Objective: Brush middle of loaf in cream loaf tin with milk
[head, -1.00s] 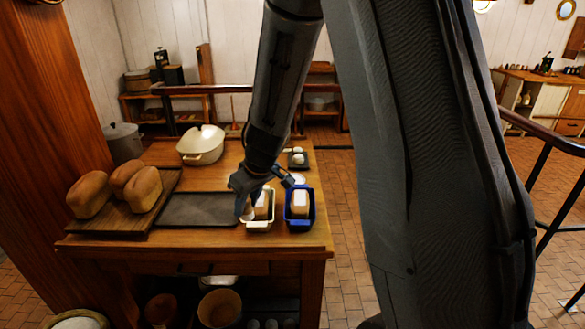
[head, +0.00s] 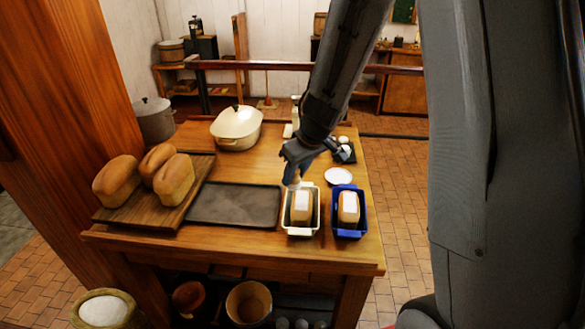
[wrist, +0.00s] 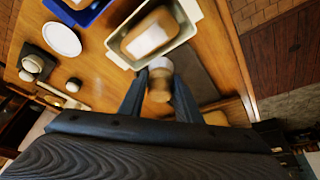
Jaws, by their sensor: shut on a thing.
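The cream loaf tin (head: 289,222) stands near the table's front edge with a browned loaf (head: 301,216) in it. A pale, whitish patch covers much of the loaf's top; I cannot tell whether it is wet. The loaf (wrist: 168,23) and tin (wrist: 192,10) also show in the wrist view. My gripper (head: 292,168) is at the tin's back left corner. In the wrist view my gripper (wrist: 158,92) is shut on a brush (wrist: 160,72), its pale end beside the tin's rim. I cannot tell whether it touches the tin.
A blue loaf tin (head: 363,222) with a similar loaf stands to the right. A white saucer (head: 338,176) and a small dark tray (head: 345,156) with eggs lie behind. A dark baking tray (head: 235,204), a board with several loaves (head: 116,182) and a cream casserole (head: 236,128) occupy the left.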

